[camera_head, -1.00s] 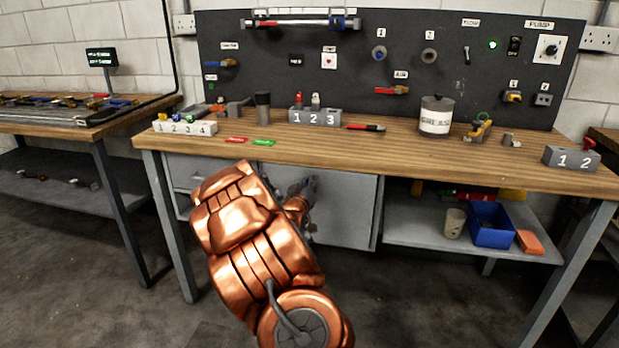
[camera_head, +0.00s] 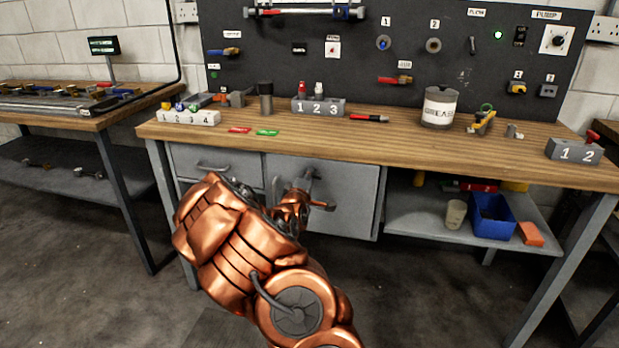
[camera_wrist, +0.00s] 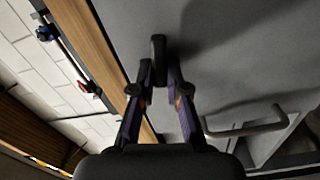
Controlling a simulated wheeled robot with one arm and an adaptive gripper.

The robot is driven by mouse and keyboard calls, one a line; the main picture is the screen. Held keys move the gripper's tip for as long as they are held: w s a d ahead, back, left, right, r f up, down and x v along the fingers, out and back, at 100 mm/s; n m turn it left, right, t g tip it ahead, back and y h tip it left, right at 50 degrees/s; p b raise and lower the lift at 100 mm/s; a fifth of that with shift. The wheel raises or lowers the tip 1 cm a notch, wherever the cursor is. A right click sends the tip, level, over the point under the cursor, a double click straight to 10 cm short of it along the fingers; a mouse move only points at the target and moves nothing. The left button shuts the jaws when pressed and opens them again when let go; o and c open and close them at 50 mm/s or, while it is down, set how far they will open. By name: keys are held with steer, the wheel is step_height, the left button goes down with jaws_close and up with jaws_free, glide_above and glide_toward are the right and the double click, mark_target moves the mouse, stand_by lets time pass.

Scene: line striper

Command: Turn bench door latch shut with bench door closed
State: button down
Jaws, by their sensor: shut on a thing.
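The grey bench door (camera_head: 350,187) is under the worktop, left of the open shelf. It looks flush with the cabinet front, so closed. My gripper (camera_head: 311,188) is at the upper left part of the door, partly hidden by my copper arm. In the wrist view my gripper (camera_wrist: 160,72) has its fingertips closed around the dark latch (camera_wrist: 158,47), a short bar standing against the grey door face. The latch's far end shows past the fingertips. My arm and gripper hide the latch in the head view, and its exact turn is hard to tell.
The worktop (camera_head: 400,150) overhangs the door. A blue bin (camera_head: 492,217) stands on the shelf at right. Floor in front is clear.

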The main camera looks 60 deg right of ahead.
steer(key=shift+f+n+b, duration=0.2)
steer(key=shift+n+b, duration=0.15)
steer(key=shift+n, duration=0.75)
steer(key=c, duration=1.2)
jaws_free()
steer(key=shift+o, duration=0.2)
steer(key=shift+a, duration=0.1)
steer(key=v, duration=0.7)
steer(key=shift+s, duration=0.15)
steer(key=shift+a, duration=0.15)
